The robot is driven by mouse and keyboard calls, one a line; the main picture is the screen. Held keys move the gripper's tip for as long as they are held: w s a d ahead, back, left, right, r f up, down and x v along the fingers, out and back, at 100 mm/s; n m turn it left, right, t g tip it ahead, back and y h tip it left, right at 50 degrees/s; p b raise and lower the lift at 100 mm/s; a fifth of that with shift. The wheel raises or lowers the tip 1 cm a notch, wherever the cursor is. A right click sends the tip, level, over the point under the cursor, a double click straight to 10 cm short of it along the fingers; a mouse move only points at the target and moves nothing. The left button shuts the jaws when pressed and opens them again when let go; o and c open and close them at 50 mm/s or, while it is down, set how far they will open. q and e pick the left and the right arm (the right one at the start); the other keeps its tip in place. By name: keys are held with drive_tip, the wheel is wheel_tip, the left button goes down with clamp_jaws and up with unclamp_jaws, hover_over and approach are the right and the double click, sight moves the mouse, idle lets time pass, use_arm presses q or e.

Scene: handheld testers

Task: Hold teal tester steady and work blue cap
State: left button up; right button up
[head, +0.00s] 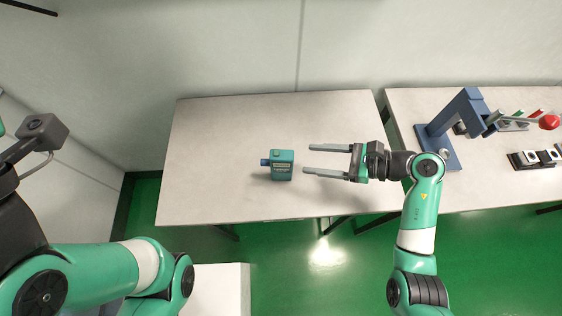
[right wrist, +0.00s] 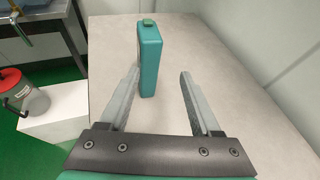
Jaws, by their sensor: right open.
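The teal tester (head: 282,168) stands upright on the pale table in the head view, with a small screen and a green button on top. The blue cap (head: 265,162) sticks out from its left side. My right gripper (head: 306,159) is open and empty to the right of the tester, its fingers pointing at it with a short gap. In the right wrist view the tester (right wrist: 150,62) stands beyond the fingertips of my right gripper (right wrist: 160,72); the cap is hidden there. My left arm shows at the lower left of the head view, but its gripper does not clearly show.
The table (head: 220,125) is bare around the tester. A second table at the right holds a blue press (head: 440,130) with a red-knobbed lever and several small dark blocks. A red-and-grey container (right wrist: 25,92) and a white box (right wrist: 60,112) show at left in the wrist view.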

sight(285, 172)
drive_tip(key=shift+g+h, duration=0.5)
drive_tip(key=shift+g, duration=0.2)
drive_tip(key=f, duration=0.1)
drive_tip(key=s+f, duration=0.1)
drive_tip(key=s+d+f, duration=0.1)
drive_tip(key=shift+f, duration=0.3)
drive_tip(key=x, duration=1)
drive_tip(key=shift+w+a+r, duration=0.1)
drive_tip(key=c, duration=0.9)
drive_tip(key=shift+c, duration=0.2)
